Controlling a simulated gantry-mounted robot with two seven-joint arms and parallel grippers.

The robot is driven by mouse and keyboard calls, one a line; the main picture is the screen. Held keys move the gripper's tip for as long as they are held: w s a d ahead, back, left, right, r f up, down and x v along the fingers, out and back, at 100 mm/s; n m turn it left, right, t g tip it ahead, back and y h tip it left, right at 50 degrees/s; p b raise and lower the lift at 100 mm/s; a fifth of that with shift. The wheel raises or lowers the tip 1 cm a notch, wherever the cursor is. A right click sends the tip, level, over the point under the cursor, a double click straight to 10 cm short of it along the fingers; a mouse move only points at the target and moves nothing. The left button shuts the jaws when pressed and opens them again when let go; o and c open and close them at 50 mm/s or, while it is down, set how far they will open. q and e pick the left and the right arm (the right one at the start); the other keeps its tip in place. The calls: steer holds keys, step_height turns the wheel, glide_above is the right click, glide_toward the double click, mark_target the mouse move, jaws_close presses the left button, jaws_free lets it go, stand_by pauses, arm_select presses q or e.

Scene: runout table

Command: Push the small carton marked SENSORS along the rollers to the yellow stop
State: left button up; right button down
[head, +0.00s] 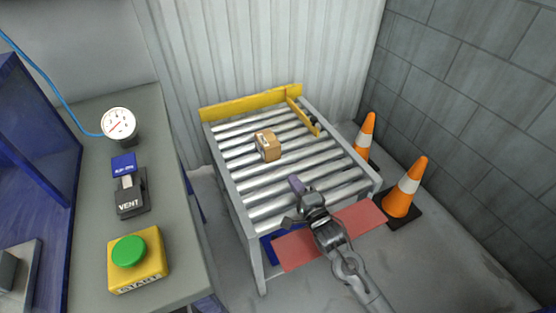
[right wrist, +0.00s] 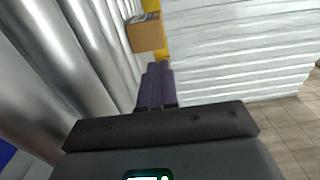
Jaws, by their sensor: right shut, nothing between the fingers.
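The small brown carton (head: 268,146) sits on the rollers (head: 276,191) of the runout table, a little left of their middle. A label shows on it, but I cannot read it. The yellow stop (head: 250,102) runs across the far end, and a gap of bare rollers lies between it and the carton. My right gripper (head: 297,186) is shut and empty over the near rollers, apart from the carton. In the right wrist view, the purple fingers (right wrist: 156,86) are together, and the carton (right wrist: 146,32) shows beyond their tips. My left gripper is not in view.
A yellow bar (head: 303,117) stands along the right far side of the rollers. Two traffic cones (head: 405,188) stand right of the table. A grey bench at left holds a gauge (head: 119,124), a VENT switch (head: 130,190) and a green button (head: 129,252). A red mat (head: 297,248) lies below.

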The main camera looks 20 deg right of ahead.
mark_target(273, 148)
steer(key=w+b, duration=0.2)
steer(key=w, duration=0.2)
steer(key=w+a+b, duration=0.1)
steer(key=w+b, duration=0.1)
steer(key=w, duration=0.2)
steer(key=w+a+b, duration=0.1)
steer(key=w+b, duration=0.2)
steer(key=w, duration=0.2)
steer(key=shift+a, duration=0.1)
steer(key=shift+r, duration=0.1)
